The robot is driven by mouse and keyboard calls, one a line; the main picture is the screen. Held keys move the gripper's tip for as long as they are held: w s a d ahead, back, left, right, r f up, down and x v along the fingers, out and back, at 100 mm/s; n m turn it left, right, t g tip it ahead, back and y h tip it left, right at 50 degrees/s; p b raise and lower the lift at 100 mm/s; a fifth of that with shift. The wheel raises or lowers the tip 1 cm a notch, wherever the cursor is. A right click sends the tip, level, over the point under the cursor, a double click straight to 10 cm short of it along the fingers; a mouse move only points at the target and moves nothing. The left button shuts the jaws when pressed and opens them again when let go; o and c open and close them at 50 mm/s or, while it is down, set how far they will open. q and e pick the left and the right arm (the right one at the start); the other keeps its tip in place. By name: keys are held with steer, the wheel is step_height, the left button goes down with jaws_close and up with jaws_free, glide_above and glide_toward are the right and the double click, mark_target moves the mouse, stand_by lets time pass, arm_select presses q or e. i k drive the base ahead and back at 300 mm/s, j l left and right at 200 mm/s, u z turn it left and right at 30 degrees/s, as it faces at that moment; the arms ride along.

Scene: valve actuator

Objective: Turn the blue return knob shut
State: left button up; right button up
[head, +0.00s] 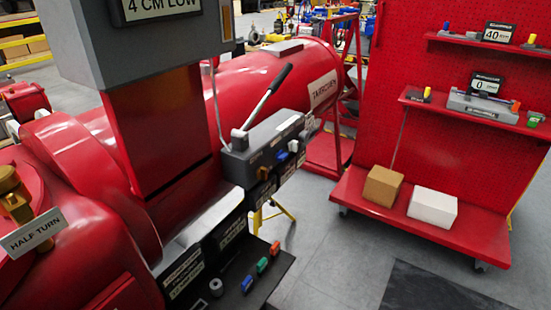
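A small blue knob (281,156) sits on the front side of the grey pump block (262,140), which is fixed to the red actuator in the middle of the head view. A white part (293,146) sits beside the knob on its right. A lever with a black grip (281,77) rises from the block, tilted up to the right. The knob is small in view, and I cannot tell how far it is turned. Neither of my grippers is in view, and nothing of mine touches the knob.
Below the block, a dark tray (278,268) holds small blue, green and orange pieces. A red wheeled rack (440,225) on the right carries a brown box (382,186) and a white box (432,208). Grey floor (325,250) lies open between the actuator and the rack.

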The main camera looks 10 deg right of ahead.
mark_target(280, 156)
steer(key=l+u, duration=0.2)
steer(key=u, duration=0.15)
steer(key=i+l+u, duration=0.1)
steer(key=u, duration=0.25)
steer(key=l+u, duration=0.3)
steer(key=k+l+u, duration=0.1)
steer(key=l+u, duration=0.35)
steer(key=l, duration=1.05)
steer(key=k+l+u, duration=0.1)
steer(key=l, duration=0.3)
steer(key=k+l, duration=0.1)
steer(key=l, duration=0.35)
steer(key=l+u, duration=0.1)
steer(key=l, duration=0.35)
steer(key=k+l, duration=0.15)
steer(key=l, duration=0.25)
steer(key=u, duration=0.05)
